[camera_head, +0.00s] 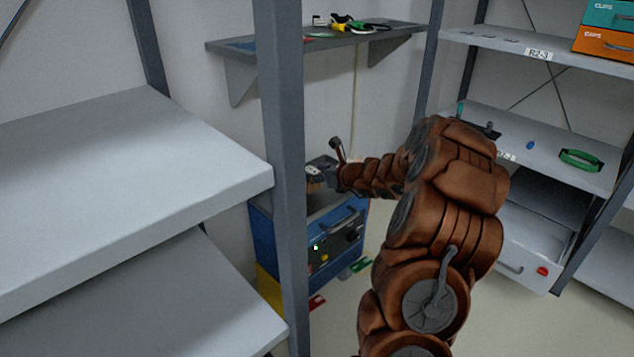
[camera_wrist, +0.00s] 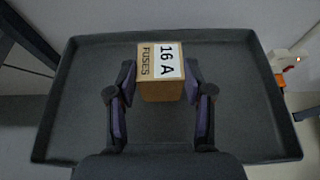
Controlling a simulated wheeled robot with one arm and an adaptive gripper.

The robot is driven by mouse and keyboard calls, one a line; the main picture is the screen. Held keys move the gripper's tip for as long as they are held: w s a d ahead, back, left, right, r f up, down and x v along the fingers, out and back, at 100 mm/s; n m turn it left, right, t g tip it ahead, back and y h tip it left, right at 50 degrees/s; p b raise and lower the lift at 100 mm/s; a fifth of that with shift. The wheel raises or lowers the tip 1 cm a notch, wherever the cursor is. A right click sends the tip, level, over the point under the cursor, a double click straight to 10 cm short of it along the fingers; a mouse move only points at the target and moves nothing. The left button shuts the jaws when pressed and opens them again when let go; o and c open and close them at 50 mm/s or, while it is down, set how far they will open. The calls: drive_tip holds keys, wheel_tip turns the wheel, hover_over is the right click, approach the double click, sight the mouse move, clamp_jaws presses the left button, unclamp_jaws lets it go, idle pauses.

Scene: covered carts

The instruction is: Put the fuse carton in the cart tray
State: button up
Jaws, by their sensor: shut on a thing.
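The fuse carton (camera_wrist: 161,88) is a small brown box with a white label reading "16 A FUSES". In the wrist view my gripper (camera_wrist: 160,80) has a finger on each side of it and is shut on it. Below is the dark grey cart tray (camera_wrist: 75,115), with a raised rim and a bare floor around the carton. I cannot tell whether the carton touches the tray floor. In the head view my gripper (camera_head: 326,175) is over the top of the blue cart (camera_head: 265,235), partly behind a grey post; the carton is hardly visible there.
A grey rack post (camera_head: 283,120) stands in front of the cart. Empty shelves (camera_head: 110,150) fill the left. A wall shelf (camera_head: 320,38) with tools is above the cart. A rack at right holds a green-handled item (camera_head: 580,160) and bins (camera_head: 605,42).

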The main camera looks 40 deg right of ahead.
drive_tip(key=shift+f, duration=0.55)
drive_tip(key=shift+f, duration=0.25)
drive_tip(key=o, duration=1.2)
drive_tip(key=shift+r, duration=0.2)
drive_tip(key=shift+s+d+r, duration=0.1)
drive_tip(key=shift+s+r, duration=0.1)
drive_tip(key=shift+r, duration=0.05)
drive_tip(key=p+v, duration=0.4)
drive_tip(key=v, duration=0.7)
drive_tip(key=shift+s, duration=0.25)
